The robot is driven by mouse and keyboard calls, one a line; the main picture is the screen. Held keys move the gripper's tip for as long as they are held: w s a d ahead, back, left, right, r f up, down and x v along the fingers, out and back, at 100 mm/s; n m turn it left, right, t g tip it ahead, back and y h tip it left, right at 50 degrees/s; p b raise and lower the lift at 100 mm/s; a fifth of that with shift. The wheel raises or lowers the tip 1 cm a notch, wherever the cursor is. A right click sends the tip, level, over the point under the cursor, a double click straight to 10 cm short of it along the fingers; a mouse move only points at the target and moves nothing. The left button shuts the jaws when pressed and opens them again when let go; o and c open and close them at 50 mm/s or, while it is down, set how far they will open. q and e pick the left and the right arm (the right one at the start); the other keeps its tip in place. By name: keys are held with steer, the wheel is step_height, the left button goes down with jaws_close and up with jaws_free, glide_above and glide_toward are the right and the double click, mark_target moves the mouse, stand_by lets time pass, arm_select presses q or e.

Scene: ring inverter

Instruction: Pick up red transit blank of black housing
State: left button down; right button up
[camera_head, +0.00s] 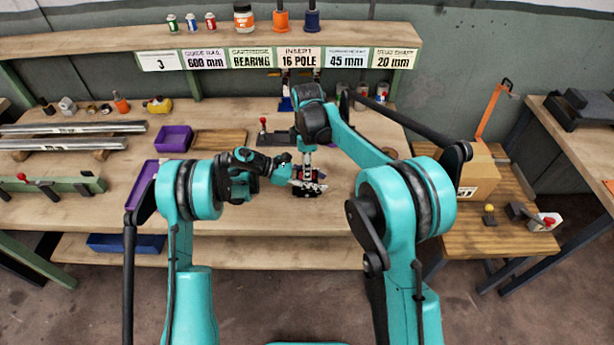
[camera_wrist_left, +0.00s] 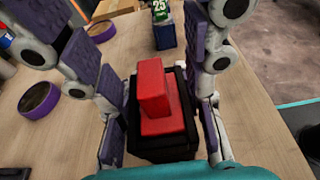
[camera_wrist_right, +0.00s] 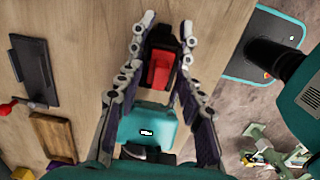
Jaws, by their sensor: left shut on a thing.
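The black housing (camera_wrist_left: 160,148) has the red transit blank (camera_wrist_left: 152,92) seated in its top, standing up above it. My left gripper (camera_head: 301,184) is shut on the black housing above the bench. In the right wrist view the red blank (camera_wrist_right: 159,70) and the dark housing (camera_wrist_right: 161,40) lie between the fingers of my right gripper (camera_wrist_right: 164,38). These fingers are spread, with gaps visible beside the blank. In the head view my right gripper (camera_head: 308,163) points down over the housing, and the fingers hide much of it.
The workbench (camera_head: 240,215) has a wooden board (camera_head: 218,140), purple bins (camera_head: 174,138) and metal rails (camera_head: 70,128) to the left. A dark fixture with a red knob (camera_head: 263,122) stands behind the grippers. A labelled shelf (camera_head: 120,45) runs along the back. A cardboard box (camera_head: 480,172) stands right.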

mark_target(299, 175)
jaws_close()
steer(key=shift+r, duration=0.1)
arm_select(q)
steer(key=c, duration=0.9)
jaws_free()
steer(key=shift+o, duration=0.2)
arm_select(e)
step_height(299, 175, up, 10)
arm_select(q)
steer(key=v, duration=0.7)
steer(key=shift+a+r, duration=0.1)
steer(key=shift+a, duration=0.1)
steer(key=shift+r, duration=0.15)
